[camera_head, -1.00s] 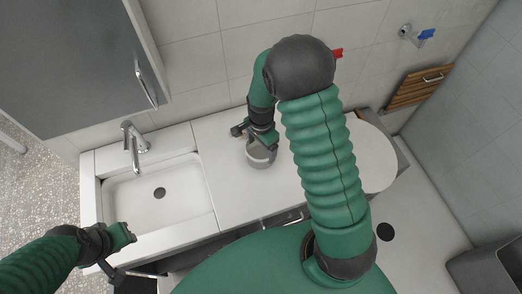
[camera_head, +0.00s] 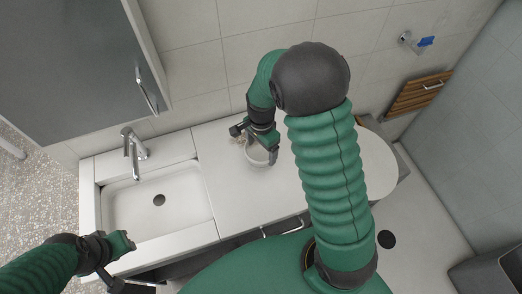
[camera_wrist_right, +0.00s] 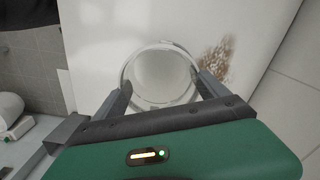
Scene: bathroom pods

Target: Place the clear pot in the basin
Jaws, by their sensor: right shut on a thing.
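The clear pot (camera_head: 257,157) is a round glass vessel over the white counter, right of the basin. My right gripper (camera_head: 263,150) is shut on it. In the right wrist view the pot (camera_wrist_right: 160,72) sits between the two fingers of my gripper (camera_wrist_right: 164,88), one on each side of its rim. I cannot tell whether its base touches the counter. The white basin (camera_head: 185,200) is rectangular, with a dark drain, and looks empty. My left gripper (camera_head: 122,262) is open and empty by the basin's front left edge.
A chrome faucet (camera_head: 134,150) stands behind the basin. A grey cabinet (camera_head: 75,60) hangs above on the left. The white counter (camera_head: 235,200) is clear between basin and pot. A brown speckled patch (camera_wrist_right: 216,62) shows beside the pot in the wrist view.

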